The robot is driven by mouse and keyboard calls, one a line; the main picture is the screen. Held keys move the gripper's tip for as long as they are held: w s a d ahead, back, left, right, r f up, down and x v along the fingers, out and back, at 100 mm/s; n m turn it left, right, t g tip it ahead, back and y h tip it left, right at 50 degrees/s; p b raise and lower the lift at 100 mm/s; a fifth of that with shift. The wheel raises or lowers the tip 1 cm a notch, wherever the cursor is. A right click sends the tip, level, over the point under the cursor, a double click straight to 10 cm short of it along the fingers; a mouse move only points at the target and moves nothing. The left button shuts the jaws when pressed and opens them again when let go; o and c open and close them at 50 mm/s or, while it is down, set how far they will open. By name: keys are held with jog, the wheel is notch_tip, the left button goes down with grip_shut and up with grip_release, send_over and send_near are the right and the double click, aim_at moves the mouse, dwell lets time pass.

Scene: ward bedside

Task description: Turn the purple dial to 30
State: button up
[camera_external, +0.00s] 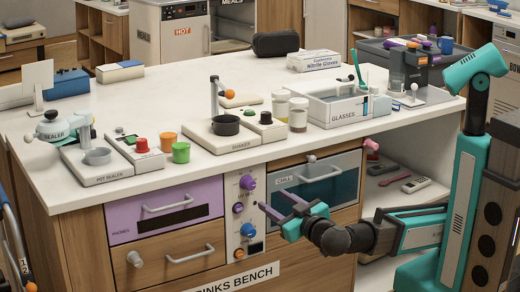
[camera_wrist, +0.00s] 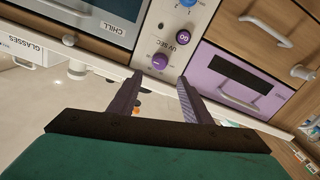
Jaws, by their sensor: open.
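The purple dial (camera_external: 248,182) is at the top of the narrow white control panel on the bench front. In the wrist view the purple dial (camera_wrist: 160,61) is beside the "UV SEC" label, and its setting is too small to read. My gripper (camera_external: 275,201) is open and empty, in front of the bench, to the right of the dial and slightly lower in the outside view. In the wrist view my gripper (camera_wrist: 160,77) points at the panel, with the dial just beyond the gap between its fingertips, apart from them.
A purple GO button (camera_wrist: 183,37) and a blue knob (camera_external: 248,230) are on the same panel. A purple drawer (camera_external: 150,211) with a handle is left of it; the CHILL drawer (camera_external: 328,170) is right, behind my gripper. The bench top (camera_external: 180,95) overhangs above the panel.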

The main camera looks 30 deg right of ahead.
jog(key=shift+s, duration=1.3)
